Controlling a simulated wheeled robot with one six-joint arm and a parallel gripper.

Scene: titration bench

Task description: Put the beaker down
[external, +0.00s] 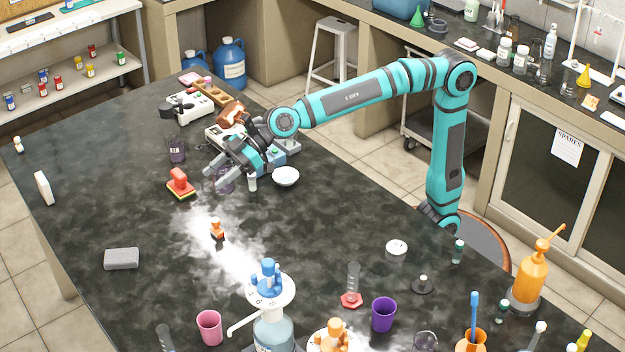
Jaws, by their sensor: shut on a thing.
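My gripper (221,174) is at the end of the teal arm, over the far middle part of the dark bench top. It is shut on a small clear beaker (227,184) with a purplish tint, partly hidden by the fingers. The beaker looks upright and low over the bench. I cannot tell whether its base touches the surface.
A similar glass beaker (177,150) stands to the left of my gripper. A white bowl (286,177) and a small white bottle (252,182) are close on the right. A red-orange stamp-like block (181,184) lies left. Bench at lower left is mostly clear around a grey block (121,259).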

